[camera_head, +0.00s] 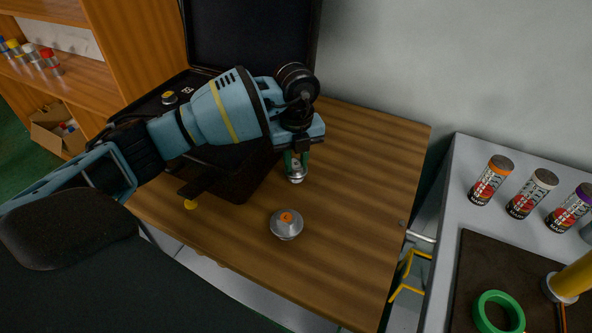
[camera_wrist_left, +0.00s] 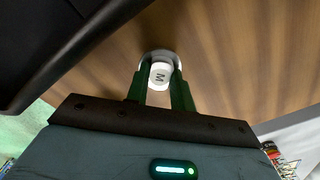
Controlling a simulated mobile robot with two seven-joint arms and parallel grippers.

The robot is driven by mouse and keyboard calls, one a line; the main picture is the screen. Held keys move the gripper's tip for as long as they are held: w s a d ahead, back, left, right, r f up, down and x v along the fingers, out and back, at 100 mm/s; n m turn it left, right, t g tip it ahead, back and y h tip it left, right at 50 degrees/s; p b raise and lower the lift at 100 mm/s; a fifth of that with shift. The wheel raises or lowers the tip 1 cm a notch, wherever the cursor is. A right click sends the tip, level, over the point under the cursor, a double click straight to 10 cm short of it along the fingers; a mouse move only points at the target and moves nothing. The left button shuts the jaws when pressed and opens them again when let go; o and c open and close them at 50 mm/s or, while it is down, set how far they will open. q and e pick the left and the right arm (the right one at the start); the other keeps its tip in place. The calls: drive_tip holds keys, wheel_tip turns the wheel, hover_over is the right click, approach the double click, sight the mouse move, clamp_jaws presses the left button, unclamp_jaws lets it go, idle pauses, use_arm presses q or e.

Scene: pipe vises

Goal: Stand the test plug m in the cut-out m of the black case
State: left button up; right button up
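The test plug m (camera_head: 297,176) is a small metallic piece with a white knob. In the left wrist view its knob (camera_wrist_left: 160,76) shows the letter M between the green fingers. My left gripper (camera_head: 297,160) points down over the table with its fingers on both sides of the knob, apparently shut on it. Whether the plug touches the table is hard to tell. The black case (camera_head: 232,188) lies left of the gripper with its lid (camera_head: 250,35) raised. My left arm hides much of its inside, and I cannot make out cut-out m. My right gripper is out of view.
A grey plug with an orange top (camera_head: 286,224) stands on the wooden table (camera_head: 355,200) in front. A yellow-topped piece (camera_head: 169,98) sits in the case. A grey bench (camera_head: 450,210) at right holds several cans and a green ring (camera_head: 498,313). The table's right part is clear.

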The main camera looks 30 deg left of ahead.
sight(296, 164)
use_arm(q)
clamp_jaws()
wheel_tip(296, 164, up, 10)
idle(0.4)
